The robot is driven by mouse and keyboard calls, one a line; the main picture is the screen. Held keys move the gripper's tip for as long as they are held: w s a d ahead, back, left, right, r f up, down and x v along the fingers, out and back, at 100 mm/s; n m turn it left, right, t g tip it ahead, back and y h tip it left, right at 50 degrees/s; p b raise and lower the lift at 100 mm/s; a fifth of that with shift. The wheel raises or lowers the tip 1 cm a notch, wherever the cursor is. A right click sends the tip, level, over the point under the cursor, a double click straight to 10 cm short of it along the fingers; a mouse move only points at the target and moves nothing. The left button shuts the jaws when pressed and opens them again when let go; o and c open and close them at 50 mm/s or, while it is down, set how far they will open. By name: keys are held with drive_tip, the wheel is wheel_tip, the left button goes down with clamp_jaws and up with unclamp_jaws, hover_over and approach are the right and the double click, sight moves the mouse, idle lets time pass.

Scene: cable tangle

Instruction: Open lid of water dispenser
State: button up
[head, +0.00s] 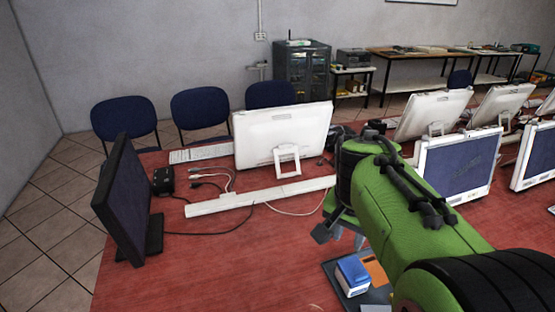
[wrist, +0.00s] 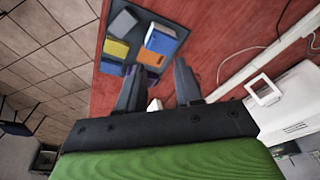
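I see no water dispenser and no lid that I can make out in either view. My gripper (wrist: 158,66) shows in the wrist view with its two dark fingers apart and nothing visibly held between them. In the head view my green arm reaches in from the lower right and partly hides the gripper, which hangs over the red table (head: 240,255). A dark tray (wrist: 173,17) with blue, orange, yellow and grey blocks lies beyond the fingertips. It also shows in the head view, partly hidden, with a blue-and-white box (head: 352,275) on it.
A white monitor (head: 282,132), a dark monitor (head: 125,205) and a white power strip (head: 260,196) with loose cables stand or lie on the table. More monitors crowd the right. Blue chairs (head: 124,116) line the far side. The table's front left is clear.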

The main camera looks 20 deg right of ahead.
drive_tip(key=s+a+r+n+t+y+p, duration=0.1)
drive_tip(key=s+a+n+t+p, duration=0.2)
drive_tip(key=s+a+n, duration=0.7)
drive_tip(key=s+a+t, duration=0.1)
drive_tip(key=s, duration=0.1)
drive_tip(key=shift+s+a+r+n+y, duration=0.3)
drive_tip(key=shift+s+a+r+y, duration=0.05)
drive_tip(key=shift+s+r+y, duration=0.05)
